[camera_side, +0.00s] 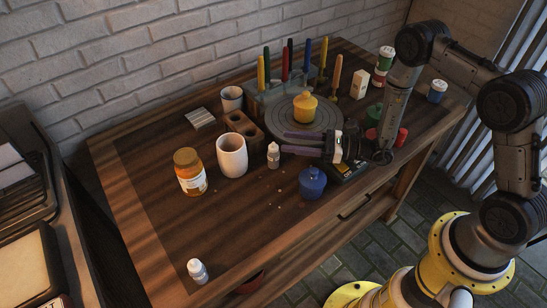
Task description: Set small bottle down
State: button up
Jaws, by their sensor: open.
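A small white-capped bottle (273,158) stands upright on the wooden table (140,190), near the middle. My gripper (284,142) reaches in from the right with its two purple fingers apart. The fingertips are just right of this bottle's cap, and nothing shows between them. Whether a finger touches the bottle is too small to tell. A second small white bottle (198,272) stands upright near the table's front left edge, far from my gripper.
A blue lidded pot (312,184) stands just below my gripper. A yellow pot (304,107) sits on the round turntable (278,126) behind it. A white cup (232,156) and an orange-lidded jar (190,172) stand to the left. The front left tabletop is mostly clear.

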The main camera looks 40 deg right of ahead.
jog(key=x, duration=0.3)
jog(key=shift+f+x, duration=0.2)
jog(key=shift+x, duration=1.1)
jog(key=shift+f+x, duration=0.2)
jog(key=shift+x, duration=1.15)
jog(key=shift+s+a, duration=0.15)
jog(key=shift+s, duration=0.05)
grip_shut()
